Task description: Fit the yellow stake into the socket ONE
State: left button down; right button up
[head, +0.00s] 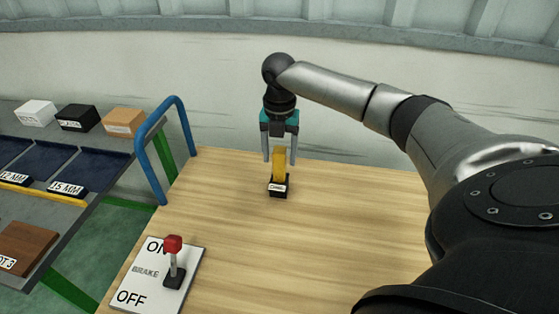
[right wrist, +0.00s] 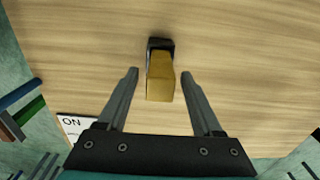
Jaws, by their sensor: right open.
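The yellow stake (head: 279,162) stands upright in a small black socket (head: 278,189) on the wooden table. The socket has a white label on its front, too small to read surely. My right gripper (head: 279,161) is above the stake, its fingers open on either side of the stake's upper part. In the right wrist view, the stake (right wrist: 160,78) lies between and slightly beyond the open fingertips (right wrist: 158,73), with a gap on each side. The black socket (right wrist: 160,44) shows behind it. My left gripper is not in view.
A brake panel (head: 135,292) with a red-knobbed lever (head: 174,260) is on the table's left front. A blue rail (head: 148,160) rises at the left edge. A side shelf (head: 75,158) holds boxes and blue trays. The table (head: 350,220) is otherwise clear around the socket.

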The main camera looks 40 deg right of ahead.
notch_tip(320, 180, up, 9)
jog(key=shift+f+p, duration=0.15)
jog(key=shift+p, duration=0.65)
